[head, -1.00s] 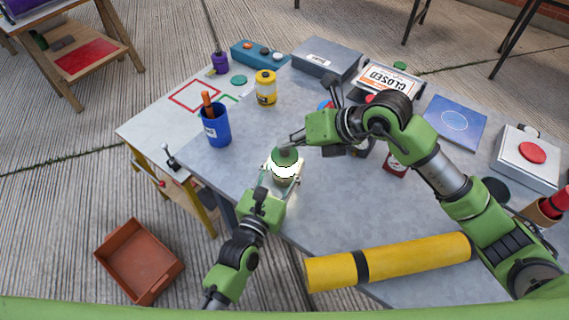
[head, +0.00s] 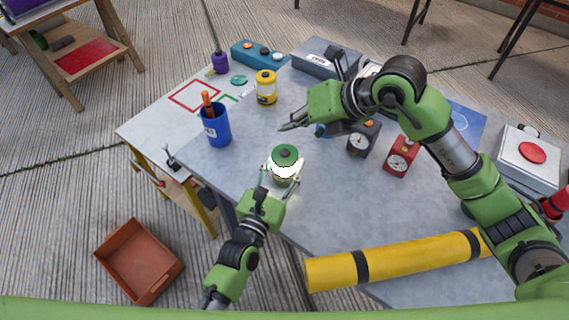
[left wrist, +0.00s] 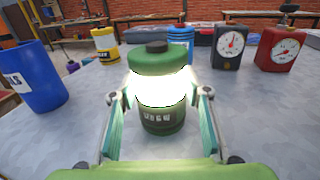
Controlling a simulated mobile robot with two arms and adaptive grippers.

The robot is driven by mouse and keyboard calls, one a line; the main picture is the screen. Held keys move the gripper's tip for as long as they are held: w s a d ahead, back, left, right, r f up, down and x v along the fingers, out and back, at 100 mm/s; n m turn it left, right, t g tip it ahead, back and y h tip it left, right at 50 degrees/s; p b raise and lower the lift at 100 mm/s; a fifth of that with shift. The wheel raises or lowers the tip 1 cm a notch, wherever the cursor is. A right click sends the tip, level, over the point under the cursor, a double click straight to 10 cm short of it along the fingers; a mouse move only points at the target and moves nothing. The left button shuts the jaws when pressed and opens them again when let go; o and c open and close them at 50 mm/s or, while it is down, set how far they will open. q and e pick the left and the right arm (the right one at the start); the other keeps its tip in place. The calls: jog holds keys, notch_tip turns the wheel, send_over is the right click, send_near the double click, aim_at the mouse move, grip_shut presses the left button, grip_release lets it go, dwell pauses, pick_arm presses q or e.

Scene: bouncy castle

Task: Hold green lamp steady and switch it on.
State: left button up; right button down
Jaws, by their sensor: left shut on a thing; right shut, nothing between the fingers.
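The green lamp (head: 285,157) stands upright on the grey table near its front left edge, and its middle glows bright white. It also shows glowing in the left wrist view (left wrist: 158,88), with a dark knob on its green cap. My left gripper (head: 283,178) is shut on the lamp, with a finger on each side of its body. My right gripper (head: 282,128) is shut and empty, above the table behind the lamp and apart from it.
A blue cup (head: 216,128) and a yellow lantern (head: 266,88) stand left and behind. A black gauge box (head: 363,138) and a red gauge box (head: 401,157) stand to the right. A yellow roll (head: 400,257) lies along the front edge. Table around the lamp is clear.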

pick_arm(q)
jog(key=o, duration=1.5)
